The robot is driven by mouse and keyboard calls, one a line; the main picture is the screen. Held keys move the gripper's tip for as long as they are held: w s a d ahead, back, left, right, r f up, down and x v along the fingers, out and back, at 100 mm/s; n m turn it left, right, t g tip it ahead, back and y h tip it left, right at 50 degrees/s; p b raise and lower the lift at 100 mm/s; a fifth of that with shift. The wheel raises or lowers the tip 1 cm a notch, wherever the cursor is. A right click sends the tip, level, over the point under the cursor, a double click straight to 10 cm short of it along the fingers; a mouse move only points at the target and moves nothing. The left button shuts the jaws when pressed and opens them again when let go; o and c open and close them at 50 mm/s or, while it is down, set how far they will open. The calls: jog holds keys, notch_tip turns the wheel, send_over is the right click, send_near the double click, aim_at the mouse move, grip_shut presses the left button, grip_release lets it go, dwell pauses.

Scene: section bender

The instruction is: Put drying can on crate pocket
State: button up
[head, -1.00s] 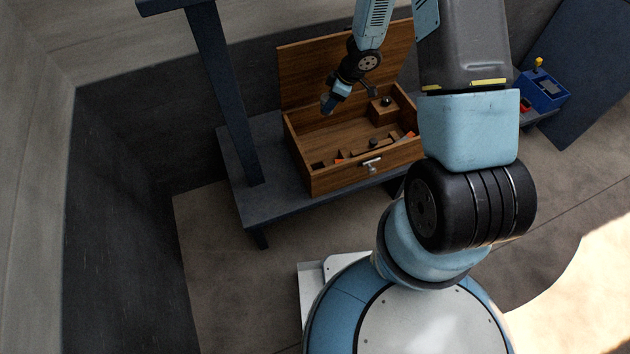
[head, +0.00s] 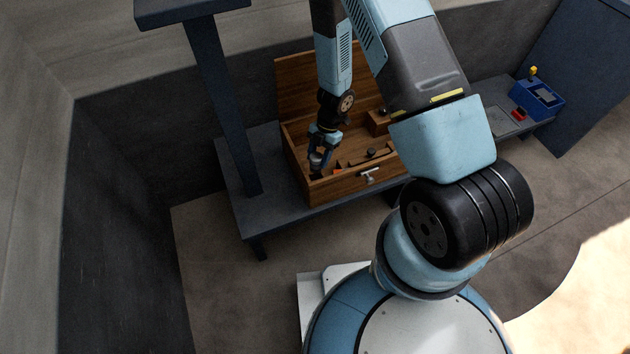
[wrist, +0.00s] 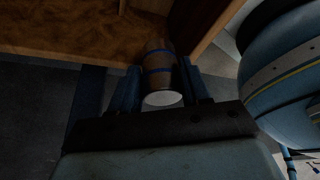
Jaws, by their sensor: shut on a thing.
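The drying can (wrist: 160,70) is a brown cylinder with blue bands and a pale round end, seen in the wrist view. My gripper (wrist: 160,82) is shut on it, with one finger on each side. In the head view my gripper (head: 317,158) points down into the open wooden crate (head: 340,190), near its front left corner. The can is mostly hidden there by the gripper. The pocket under it is hidden, and I cannot tell whether the can touches the crate floor.
The crate stands on a dark bench (head: 245,210) with its lid (head: 296,85) raised at the back. A dark post (head: 222,105) rises just left of it. A blue control box (head: 537,98) with a yellow-topped lever sits at the right.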

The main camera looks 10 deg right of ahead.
notch_tip(320, 180, down, 13)
jog(key=shift+f, duration=0.15)
dwell(0.5)
jog(key=shift+f, duration=0.6)
jog(key=o, duration=0.9)
jog(key=shift+r, duration=0.1)
jog(key=v, duration=1.3)
jog(key=shift+s+a+r, duration=0.15)
jog(key=shift+s, duration=0.1)
